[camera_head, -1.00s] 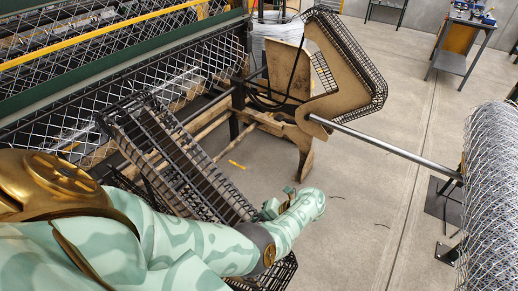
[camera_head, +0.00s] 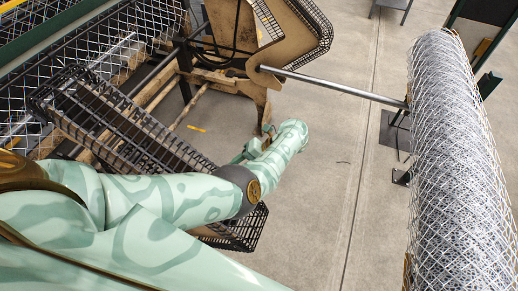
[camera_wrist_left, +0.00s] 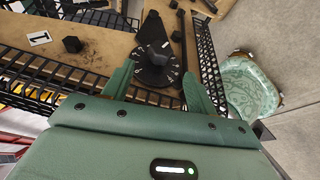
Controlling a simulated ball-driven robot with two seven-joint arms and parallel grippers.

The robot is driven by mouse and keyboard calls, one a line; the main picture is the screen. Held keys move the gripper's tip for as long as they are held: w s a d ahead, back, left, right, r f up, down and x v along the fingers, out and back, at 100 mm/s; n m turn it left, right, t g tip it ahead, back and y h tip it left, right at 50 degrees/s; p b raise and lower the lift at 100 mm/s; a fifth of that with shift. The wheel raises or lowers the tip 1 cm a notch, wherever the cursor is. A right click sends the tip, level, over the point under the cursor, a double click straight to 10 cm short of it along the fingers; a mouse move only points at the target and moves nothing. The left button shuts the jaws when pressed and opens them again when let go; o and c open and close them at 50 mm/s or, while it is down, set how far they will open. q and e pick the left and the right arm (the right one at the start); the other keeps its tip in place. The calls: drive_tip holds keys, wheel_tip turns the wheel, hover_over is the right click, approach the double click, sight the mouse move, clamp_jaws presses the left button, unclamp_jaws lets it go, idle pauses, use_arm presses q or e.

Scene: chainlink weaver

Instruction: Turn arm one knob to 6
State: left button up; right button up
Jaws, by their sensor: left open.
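The arm one knob (camera_wrist_left: 152,75) is a dark round dial with pale markings around it and a raised grip on top, in the left wrist view. It sits on a tan wooden panel (camera_wrist_left: 98,48) with a white card marked "1" (camera_wrist_left: 40,38) to the left. My left gripper (camera_wrist_left: 158,72) is open and its two green fingers point toward the knob, one on each side of it in the picture. I cannot tell whether they touch it. I cannot read the setting. In the head view the knob cannot be made out. My right gripper is not in view.
Black mesh guards (camera_wrist_left: 205,60) edge the panel; another mesh frame (camera_head: 120,120) lies by my left arm. A metal shaft (camera_head: 335,85) runs to a large wire mesh roll (camera_head: 460,150) at right. Dark blocks (camera_wrist_left: 72,44) sit on the panel. Open floor (camera_head: 320,190) lies between.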

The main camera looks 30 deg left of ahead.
use_arm(q)
drive_tip(key=v, duration=0.8)
drive_tip(key=shift+b, duration=0.35)
drive_tip(key=shift+r, duration=0.1)
